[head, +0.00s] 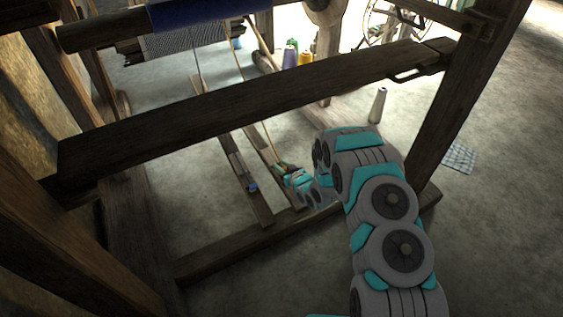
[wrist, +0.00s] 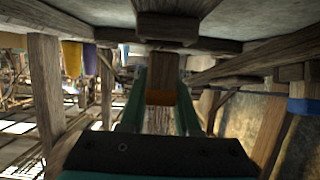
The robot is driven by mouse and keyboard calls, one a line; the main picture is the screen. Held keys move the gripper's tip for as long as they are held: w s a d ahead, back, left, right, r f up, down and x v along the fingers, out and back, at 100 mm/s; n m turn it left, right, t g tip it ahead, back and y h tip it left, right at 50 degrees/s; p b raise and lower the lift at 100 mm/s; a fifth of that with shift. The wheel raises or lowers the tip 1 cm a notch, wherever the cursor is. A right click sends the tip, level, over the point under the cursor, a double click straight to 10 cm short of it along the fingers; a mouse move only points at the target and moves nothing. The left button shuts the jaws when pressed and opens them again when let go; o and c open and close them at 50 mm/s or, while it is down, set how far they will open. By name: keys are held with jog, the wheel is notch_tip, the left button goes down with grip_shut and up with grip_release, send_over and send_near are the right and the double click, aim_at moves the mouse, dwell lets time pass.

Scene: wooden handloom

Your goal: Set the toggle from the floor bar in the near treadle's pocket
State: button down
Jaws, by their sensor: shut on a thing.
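Two long wooden treadles lie side by side under the loom in the head view, a left treadle (head: 246,182) and a right treadle (head: 262,150). I cannot make out the pocket.
A thick loom beam (head: 250,95) crosses above the treadles. A floor beam (head: 245,245) runs below their ends. A pale cone (head: 377,105) stands right of my arm. Coloured spools, including a yellow one (head: 305,58), stand behind. Open floor lies at right.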

jog(key=shift+f, duration=1)
jog(key=shift+f+b, duration=0.2)
jog(key=shift+b, duration=0.15)
